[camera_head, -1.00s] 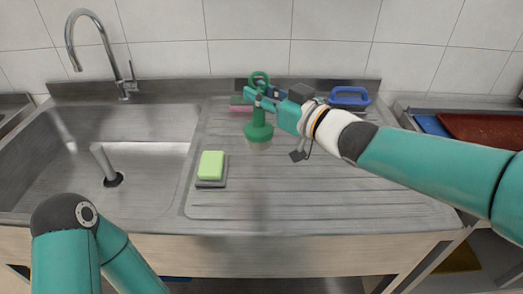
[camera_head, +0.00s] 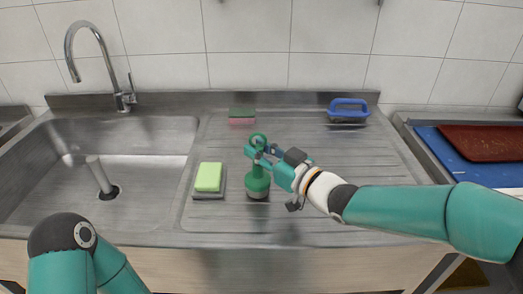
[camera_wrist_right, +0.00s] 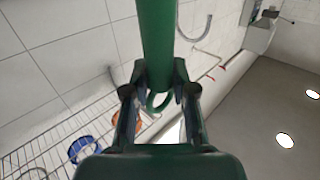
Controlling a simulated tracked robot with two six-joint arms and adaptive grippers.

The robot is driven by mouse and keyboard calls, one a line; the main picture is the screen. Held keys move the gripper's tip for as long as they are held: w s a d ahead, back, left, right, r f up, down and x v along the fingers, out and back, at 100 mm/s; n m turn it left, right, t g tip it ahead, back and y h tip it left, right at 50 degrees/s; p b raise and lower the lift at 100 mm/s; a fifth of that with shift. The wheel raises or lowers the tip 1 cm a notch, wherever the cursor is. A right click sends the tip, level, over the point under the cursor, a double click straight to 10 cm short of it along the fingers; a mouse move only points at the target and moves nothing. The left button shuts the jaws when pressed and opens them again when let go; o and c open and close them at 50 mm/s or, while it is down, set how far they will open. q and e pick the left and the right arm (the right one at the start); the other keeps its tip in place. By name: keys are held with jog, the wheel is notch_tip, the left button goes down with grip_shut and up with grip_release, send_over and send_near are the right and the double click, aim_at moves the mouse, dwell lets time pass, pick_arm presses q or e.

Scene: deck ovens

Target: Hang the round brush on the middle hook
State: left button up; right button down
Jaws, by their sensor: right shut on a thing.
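The round brush (camera_head: 258,183) is green, with a ring at the top of its handle and a wide round head at the bottom. It hangs upright in my right gripper (camera_head: 261,153), which is shut on its handle, over the front middle of the ribbed drainboard. I cannot tell how high the head is above the board. In the right wrist view the green handle (camera_wrist_right: 157,45) runs between the two fingers. My left gripper is out of view. The middle hook cannot be made out; only small dark bits show on the wall at the head view's top edge.
A light-green sponge on a grey pad (camera_head: 208,179) lies left of the brush. A green-and-pink sponge (camera_head: 242,116) and a blue-handled brush (camera_head: 348,110) stand at the back. The sink with its tap (camera_head: 90,52) is at left, trays (camera_head: 478,143) at right.

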jog(key=c, duration=0.9)
grip_release()
jog(key=shift+c, duration=0.2)
jog(key=shift+d, duration=0.1)
jog(key=b+v, duration=0.1)
jog(key=v, duration=1.1)
